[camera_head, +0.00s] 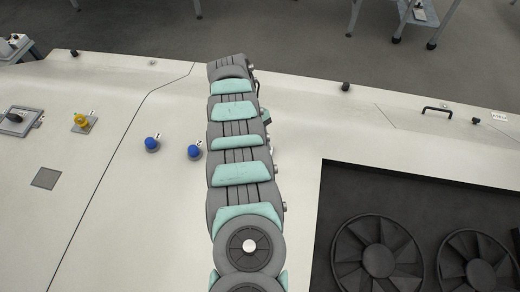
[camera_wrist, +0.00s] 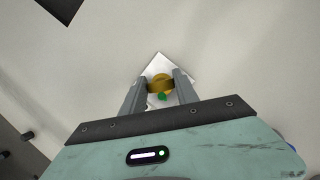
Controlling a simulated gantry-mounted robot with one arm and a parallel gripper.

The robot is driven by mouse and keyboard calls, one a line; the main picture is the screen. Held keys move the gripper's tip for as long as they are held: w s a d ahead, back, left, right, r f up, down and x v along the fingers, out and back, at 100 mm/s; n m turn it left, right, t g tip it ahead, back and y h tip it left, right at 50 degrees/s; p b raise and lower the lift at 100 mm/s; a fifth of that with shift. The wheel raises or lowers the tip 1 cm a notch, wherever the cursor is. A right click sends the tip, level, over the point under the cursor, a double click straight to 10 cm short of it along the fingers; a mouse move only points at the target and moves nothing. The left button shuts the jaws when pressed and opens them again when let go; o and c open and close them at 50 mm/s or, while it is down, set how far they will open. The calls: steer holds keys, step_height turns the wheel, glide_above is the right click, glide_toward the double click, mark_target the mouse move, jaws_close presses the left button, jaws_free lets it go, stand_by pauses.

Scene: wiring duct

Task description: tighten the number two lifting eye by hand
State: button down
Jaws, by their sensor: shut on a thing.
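A gold-yellow piece (camera_wrist: 160,82), which looks like the lifting eye, stands on a pale square plate (camera_wrist: 160,60) in the wrist view. My gripper (camera_wrist: 160,77) has one finger on each side of it and is shut on it. A small green spot (camera_wrist: 162,97) shows on its near side. I cannot read a number on it, nor tell whether it sits flush on the plate. In the head view my arm hides the gripper and this piece.
In the head view, two blue knobs (camera_head: 152,144) (camera_head: 194,152) and a yellow knob-like part (camera_head: 81,120) stand left of my arm. A recess with fans (camera_head: 378,260) lies right. A black handle (camera_head: 437,110) is farther right. Pale panel between is mostly clear.

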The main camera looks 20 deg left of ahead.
steer(key=shift+r, duration=0.1)
stand_by(0.3)
steer(key=c, duration=0.9)
jaws_free()
